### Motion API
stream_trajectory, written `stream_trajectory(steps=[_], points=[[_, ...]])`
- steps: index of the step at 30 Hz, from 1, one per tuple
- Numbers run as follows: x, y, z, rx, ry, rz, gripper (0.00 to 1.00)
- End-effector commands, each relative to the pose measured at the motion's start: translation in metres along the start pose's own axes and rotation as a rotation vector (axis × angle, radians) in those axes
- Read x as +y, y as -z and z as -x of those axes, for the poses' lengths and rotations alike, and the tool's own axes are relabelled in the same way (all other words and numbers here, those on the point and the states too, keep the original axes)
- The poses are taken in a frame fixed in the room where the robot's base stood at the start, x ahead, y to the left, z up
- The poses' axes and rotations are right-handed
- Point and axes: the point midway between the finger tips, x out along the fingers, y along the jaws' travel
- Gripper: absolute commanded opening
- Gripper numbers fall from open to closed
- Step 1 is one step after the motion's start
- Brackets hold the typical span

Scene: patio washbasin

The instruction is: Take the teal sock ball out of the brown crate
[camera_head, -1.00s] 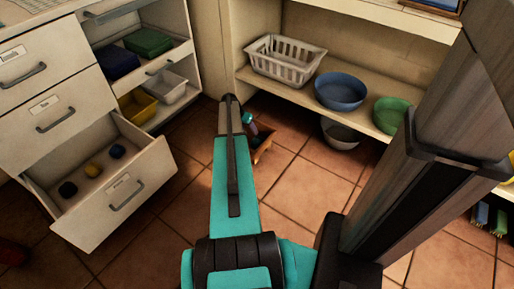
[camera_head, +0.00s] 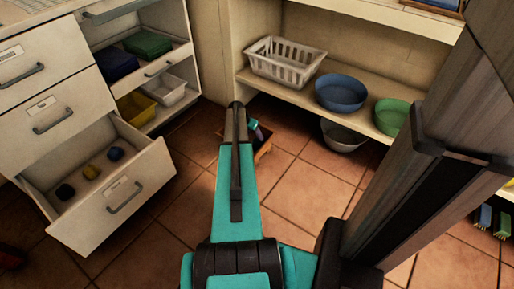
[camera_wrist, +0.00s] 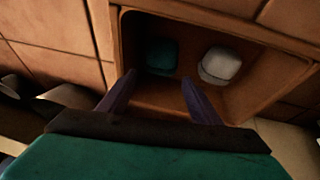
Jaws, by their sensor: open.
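The teal sock ball (camera_wrist: 161,56) lies inside the brown crate (camera_wrist: 276,39), in its left part in the wrist view. A pale grey-white ball (camera_wrist: 220,65) lies to its right in the same crate. My gripper (camera_wrist: 158,77) is open and empty. Its two fingers point into the crate, with the teal ball just beyond and roughly between the tips, which do not grip it. In the head view the crate (camera_head: 264,152) stands on the floor, largely hidden behind my arm, and its contents cannot be made out there.
An open drawer (camera_head: 121,195) with several small balls juts out at left. A low shelf holds a white basket (camera_head: 285,64), a blue bowl (camera_head: 341,92) and a green bowl (camera_head: 391,117). A grey bowl (camera_head: 343,137) is below it. Floor right of the crate is clear.

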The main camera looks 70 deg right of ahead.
Motion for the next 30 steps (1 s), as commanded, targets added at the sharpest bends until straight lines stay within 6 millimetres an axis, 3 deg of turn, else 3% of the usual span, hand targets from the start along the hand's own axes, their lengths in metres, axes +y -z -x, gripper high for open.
stream_trajectory(steps=[1,6,21,30], points=[[-0.001,0.0,-0.011,-0.001,-0.001,0.0,0.58],[-0.001,0.0,-0.027,0.0,0.0,0.001,0.58],[-0.001,-0.001,-0.032,0.0,0.001,0.001,0.58],[-0.003,-0.002,-0.058,0.0,0.0,0.001,0.58]])
